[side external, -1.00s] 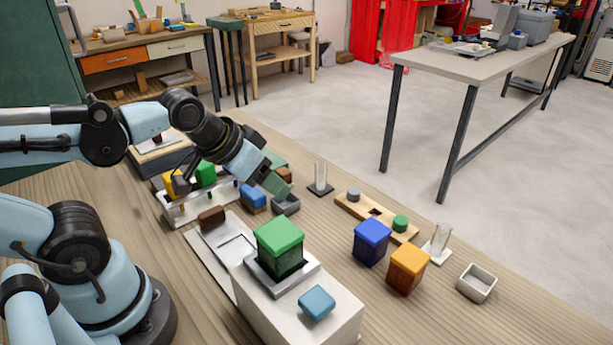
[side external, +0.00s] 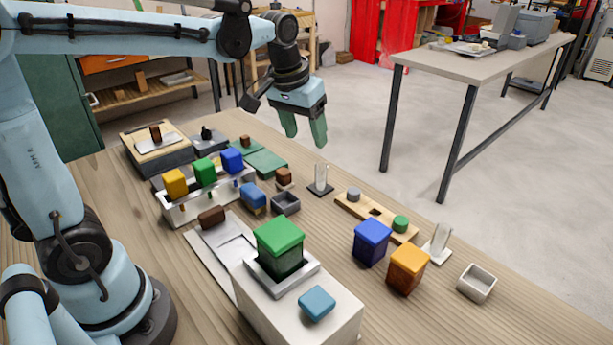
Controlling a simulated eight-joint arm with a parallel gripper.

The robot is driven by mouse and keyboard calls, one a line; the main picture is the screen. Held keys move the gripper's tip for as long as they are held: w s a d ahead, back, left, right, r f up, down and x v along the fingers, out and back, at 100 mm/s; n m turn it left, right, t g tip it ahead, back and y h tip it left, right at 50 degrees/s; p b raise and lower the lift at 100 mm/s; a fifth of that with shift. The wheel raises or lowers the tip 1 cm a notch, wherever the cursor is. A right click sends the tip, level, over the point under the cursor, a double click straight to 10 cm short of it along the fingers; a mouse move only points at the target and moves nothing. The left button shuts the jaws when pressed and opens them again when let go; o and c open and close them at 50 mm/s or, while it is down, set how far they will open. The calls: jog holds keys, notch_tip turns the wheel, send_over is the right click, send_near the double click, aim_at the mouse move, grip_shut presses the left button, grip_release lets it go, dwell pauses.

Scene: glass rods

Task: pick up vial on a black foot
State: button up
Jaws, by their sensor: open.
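The vial on a black foot (side external: 321,178) is a clear upright tube on a dark square base, standing on the wooden table right of the middle. My gripper (side external: 305,138) has green fingers that point down. It is open and empty, and hangs in the air above and slightly left of the vial in the picture. A gap shows between the fingertips and the vial top. A second clear vial, on a white foot (side external: 439,243), stands farther right.
Blue (side external: 371,242) and orange (side external: 407,268) boxes stand nearer. A rack with coloured blocks (side external: 205,200) is at left.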

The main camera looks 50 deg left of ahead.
aim_at(322, 174)
jog(key=w+a+f+n+g, duration=0.25)
jog(key=w+a+f, duration=0.2)
jog(key=w, duration=0.45)
jog(key=shift+g, duration=0.35)
jog(key=f, duration=1.2)
jog(key=shift+d+f, duration=0.2)
jog(key=shift+f, duration=0.15)
grip_shut()
jog(key=shift+r, duration=0.2)
